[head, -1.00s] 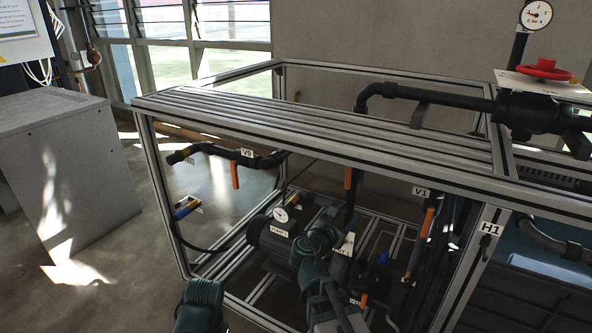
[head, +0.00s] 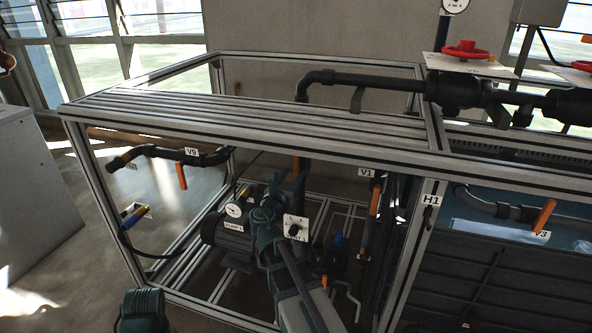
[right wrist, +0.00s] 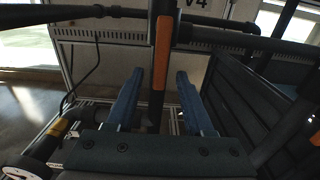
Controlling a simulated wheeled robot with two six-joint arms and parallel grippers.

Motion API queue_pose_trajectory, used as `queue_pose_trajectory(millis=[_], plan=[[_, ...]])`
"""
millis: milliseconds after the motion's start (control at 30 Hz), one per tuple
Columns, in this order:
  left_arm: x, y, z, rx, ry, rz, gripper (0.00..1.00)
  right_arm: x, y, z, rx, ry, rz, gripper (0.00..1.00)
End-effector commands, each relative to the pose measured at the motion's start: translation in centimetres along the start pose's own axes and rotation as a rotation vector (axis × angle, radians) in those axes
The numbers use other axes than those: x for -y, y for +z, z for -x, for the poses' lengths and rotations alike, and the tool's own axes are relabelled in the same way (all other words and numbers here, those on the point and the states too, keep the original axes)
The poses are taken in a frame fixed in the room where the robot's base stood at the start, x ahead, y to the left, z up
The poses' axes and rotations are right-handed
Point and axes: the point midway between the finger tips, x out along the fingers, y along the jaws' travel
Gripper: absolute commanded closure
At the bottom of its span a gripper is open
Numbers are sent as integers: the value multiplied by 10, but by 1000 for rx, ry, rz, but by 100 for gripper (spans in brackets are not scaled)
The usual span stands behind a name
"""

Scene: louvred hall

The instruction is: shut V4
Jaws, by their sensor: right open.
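The V4 label (right wrist: 195,3) is cut off at the top edge of the right wrist view. The long orange handle (right wrist: 161,55) just left of it hangs vertically, in front of dark pipework. My right gripper (right wrist: 158,75) is open, its two blue fingers on either side of the handle's lower part, with gaps showing. I cannot tell how far in depth the handle is from the fingertips. In the head view my right gripper (head: 286,179) is small, inside the frame above the pump; part of an orange handle (head: 296,163) shows there.
The metal frame's top rails (head: 250,118) run above my right gripper. Pump 1 with its gauge (head: 233,210) is close on the left. V1 (head: 374,195) and the H1 post (head: 425,215) stand right. V9's handle (head: 181,176) hangs at left; V3 (head: 543,215) is far right.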

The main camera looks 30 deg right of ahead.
Motion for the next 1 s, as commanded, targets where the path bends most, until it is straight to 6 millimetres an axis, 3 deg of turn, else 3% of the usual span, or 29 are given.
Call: queue_pose_trajectory(millis=[100, 900, 1000], plan=[[0, 0, 0, 0, 0, 0, 100, -1, 0, -19, 0, -2, 0, 48], [0, 0, 0, 0, 0, 0, 100, 0, 0, -35, 0, 0, -1, 48], [0, 0, 0, 0, 0, 0, 100, 0, 0, -35, 0, 0, -1, 66]])
